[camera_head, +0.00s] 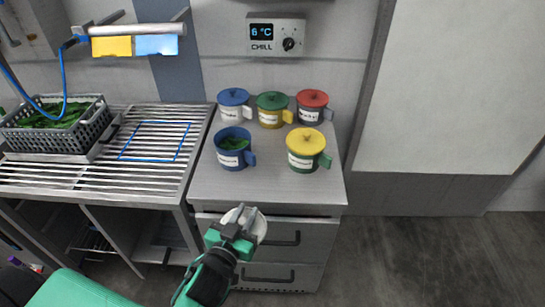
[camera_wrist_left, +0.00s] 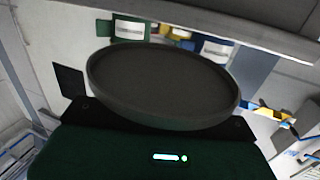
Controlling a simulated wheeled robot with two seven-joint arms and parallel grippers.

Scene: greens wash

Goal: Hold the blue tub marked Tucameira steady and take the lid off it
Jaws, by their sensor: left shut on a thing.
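A blue tub (camera_head: 231,158) stands upright and open on the metal counter, with green leaves inside and a blue handle on its right. Its white label is too small to read. My left gripper (camera_head: 240,220) is shut on a round pale lid (camera_head: 261,226) in front of the counter's front edge, nearer to me than the tub and apart from it. In the left wrist view the lid (camera_wrist_left: 160,85) is a dark, shaded disc that fills the middle. My right gripper does not show in either view.
A yellow-lidded green tub (camera_head: 304,163) stands right of the open tub. Behind are tubs with blue (camera_head: 233,97), green (camera_head: 272,101) and red (camera_head: 312,98) lids. A slatted rack (camera_head: 110,165) with a grey basket (camera_head: 88,128) is at left. The counter's front (camera_head: 265,190) is clear.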

